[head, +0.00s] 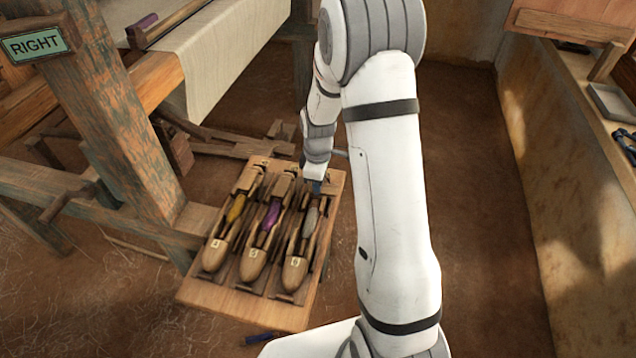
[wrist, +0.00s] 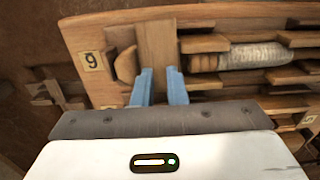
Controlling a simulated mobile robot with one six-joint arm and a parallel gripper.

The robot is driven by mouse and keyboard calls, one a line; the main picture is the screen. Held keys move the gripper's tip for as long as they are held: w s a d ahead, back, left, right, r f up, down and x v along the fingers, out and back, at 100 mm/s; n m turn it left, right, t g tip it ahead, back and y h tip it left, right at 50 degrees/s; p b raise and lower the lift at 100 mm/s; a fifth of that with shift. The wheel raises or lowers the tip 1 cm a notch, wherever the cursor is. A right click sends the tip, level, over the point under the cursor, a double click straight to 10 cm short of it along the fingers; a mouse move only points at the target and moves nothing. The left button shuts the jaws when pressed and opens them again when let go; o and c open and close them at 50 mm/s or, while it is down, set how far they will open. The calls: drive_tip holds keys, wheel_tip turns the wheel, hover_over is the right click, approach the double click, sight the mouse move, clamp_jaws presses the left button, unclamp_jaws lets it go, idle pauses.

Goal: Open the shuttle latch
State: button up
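Three wooden shuttles lie side by side on a wooden board (head: 240,300) in the head view. The left shuttle (head: 215,255) carries yellow thread, the middle shuttle (head: 254,264) purple, and the right shuttle (head: 295,270) pale grey. My gripper (head: 314,187) is at the far end of the right shuttle. In the wrist view, the blue fingers of my gripper (wrist: 160,72) stand apart over a flat wooden strip (wrist: 157,40). The grey bobbin (wrist: 254,56) lies to their right. Whether the fingers touch the strip is unclear. I cannot make out which piece is the latch.
The loom's wooden post (head: 125,130) and cloth (head: 215,50) stand left of the board. A ledge with a grey tray (head: 610,103) runs along the right. A dark blue tool (head: 262,338) lies near the board's front edge.

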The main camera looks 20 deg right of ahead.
drive_tip(key=o, duration=0.3)
drive_tip(key=shift+o, duration=0.2)
